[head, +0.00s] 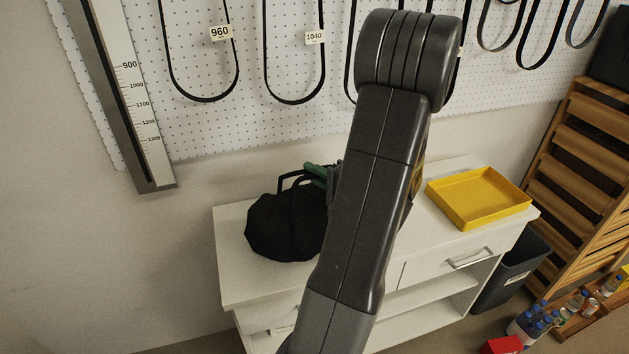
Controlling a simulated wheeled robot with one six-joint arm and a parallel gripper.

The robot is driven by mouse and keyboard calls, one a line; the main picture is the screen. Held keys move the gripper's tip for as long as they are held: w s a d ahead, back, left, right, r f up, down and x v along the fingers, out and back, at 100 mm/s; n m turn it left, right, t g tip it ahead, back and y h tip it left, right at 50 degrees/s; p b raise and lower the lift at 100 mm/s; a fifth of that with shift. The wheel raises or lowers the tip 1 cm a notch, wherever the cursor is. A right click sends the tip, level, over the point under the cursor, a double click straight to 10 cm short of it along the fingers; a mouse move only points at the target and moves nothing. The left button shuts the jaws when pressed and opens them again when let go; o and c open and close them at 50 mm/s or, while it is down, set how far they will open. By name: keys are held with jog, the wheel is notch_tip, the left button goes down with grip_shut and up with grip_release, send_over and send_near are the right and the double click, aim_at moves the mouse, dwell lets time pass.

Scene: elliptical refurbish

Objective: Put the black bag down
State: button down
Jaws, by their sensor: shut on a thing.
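The black bag (284,228) is in the head view, at the left part of the white cabinet's top. It looks soft and slumped, with a handle loop rising from its top. My gripper (317,171) shows only in part, as green and dark pieces at the handle on the bag's upper right. It is shut on the bag's handle. My arm hides the rest of the gripper and the bag's right edge. The bag appears to be at the level of the cabinet top, but I cannot tell whether its full weight rests there.
The white cabinet (238,272) has a yellow tray (478,225) at its right end. A dark bin (510,270), a wooden rack (575,190) and several bottles stand to the right. Belts hang on the pegboard behind, beside a ruler (137,95). My arm crosses the middle.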

jog(key=shift+f, duration=1.4)
jog(key=c, duration=1.4)
grip_release()
jog(key=shift+r, duration=0.15)
jog(key=b+v, duration=0.3)
jog(key=v, duration=0.7)
jog(key=shift+s+d, duration=0.15)
jog(key=shift+d, duration=0.1)
jog(key=shift+s+d+b, duration=0.4)
jog(key=shift+s+d, duration=0.1)
jog(key=shift+d, duration=0.05)
jog(key=shift+w, duration=0.1)
